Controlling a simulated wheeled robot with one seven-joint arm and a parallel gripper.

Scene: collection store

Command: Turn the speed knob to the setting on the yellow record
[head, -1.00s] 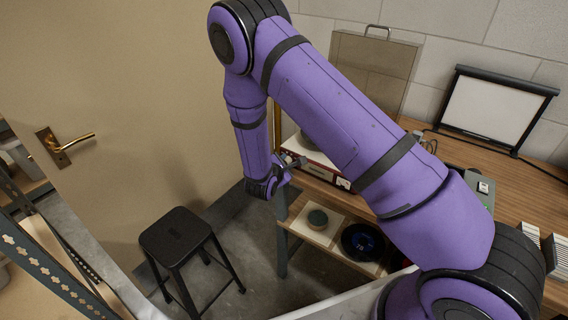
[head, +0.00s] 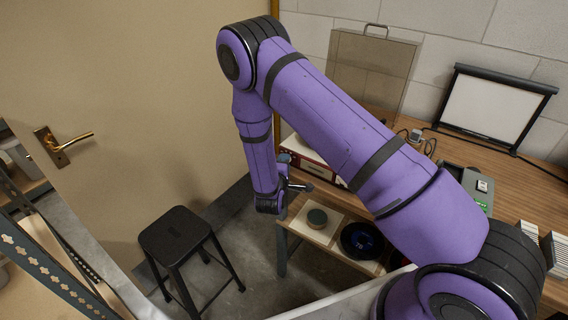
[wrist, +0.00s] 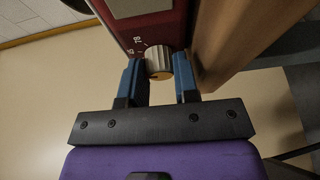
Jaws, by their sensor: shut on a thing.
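The speed knob (wrist: 157,60) is pale and ribbed with a tan face, on the red front panel (wrist: 150,28) of the record player. It sits between the two blue fingertips of my gripper (wrist: 159,78), which is shut on it. Small white setting marks, one reading like 78, are on the panel left of the knob; I cannot make out where the knob points. In the head view the record player (head: 312,165) is partly behind my arm, and the knob is not clearly visible. I see no yellow record in either view.
A black stool (head: 174,236) stands on the floor to the left. A wooden part (wrist: 238,38) runs close beside my right finger.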

